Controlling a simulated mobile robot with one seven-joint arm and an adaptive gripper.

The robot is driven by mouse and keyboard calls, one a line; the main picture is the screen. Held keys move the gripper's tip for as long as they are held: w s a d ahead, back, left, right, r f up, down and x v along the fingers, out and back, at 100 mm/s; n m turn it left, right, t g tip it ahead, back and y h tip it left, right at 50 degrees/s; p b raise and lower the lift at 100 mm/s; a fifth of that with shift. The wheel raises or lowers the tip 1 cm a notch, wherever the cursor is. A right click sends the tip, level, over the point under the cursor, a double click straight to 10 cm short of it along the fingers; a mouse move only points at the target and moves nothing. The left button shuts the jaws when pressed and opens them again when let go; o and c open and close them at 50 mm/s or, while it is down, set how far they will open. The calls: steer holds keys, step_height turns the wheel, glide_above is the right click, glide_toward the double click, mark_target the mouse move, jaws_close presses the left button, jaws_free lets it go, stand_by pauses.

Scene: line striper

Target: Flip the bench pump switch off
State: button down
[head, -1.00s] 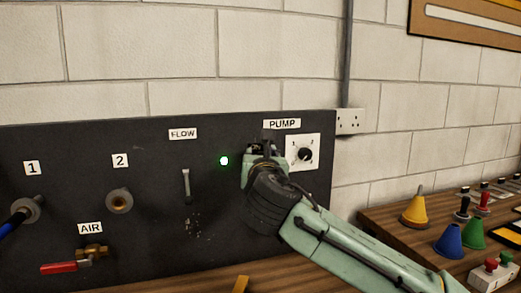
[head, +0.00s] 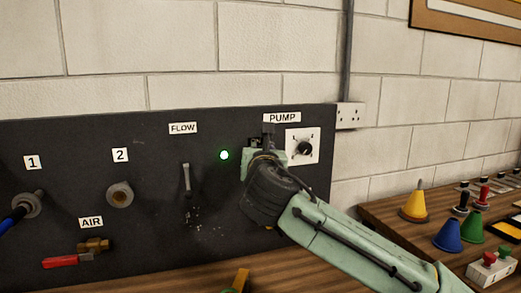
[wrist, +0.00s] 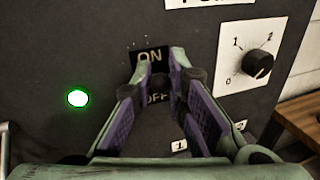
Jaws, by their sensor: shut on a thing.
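The pump switch (wrist: 160,81) is a small dark lever on the black panel, between the ON label (wrist: 150,57) and the partly covered OFF label (wrist: 157,99) in the wrist view. My gripper (wrist: 161,85) has its two purple-padded fingers on either side of the lever, shut on it. In the head view my gripper (head: 267,137) is at the panel under the PUMP label (head: 282,118) and hides the switch. The lever's exact tilt is hard to tell. A green lamp (head: 224,155) left of the gripper is lit.
A white dial (head: 304,148) with a black knob is close right of my gripper. A FLOW lever (head: 186,180) and a red-handled AIR valve (head: 75,255) are to the left. The bench at right holds coloured cones (head: 447,236) and a button box (head: 490,268).

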steer(key=f+b, duration=0.1)
steer(key=b, duration=0.2)
steer(key=shift+f+t, duration=0.15)
steer(key=shift+t, duration=0.25)
steer(key=t+b, duration=0.1)
steer(key=b, duration=0.2)
steer(key=shift+d+f+m, duration=0.1)
steer(key=shift+f+m, duration=0.1)
steer(key=shift+m, duration=0.1)
steer(key=shift+s+r+t+b, duration=0.1)
steer(key=shift+t+b, duration=0.3)
steer(key=shift+b, duration=0.65)
steer(key=shift+r, duration=0.15)
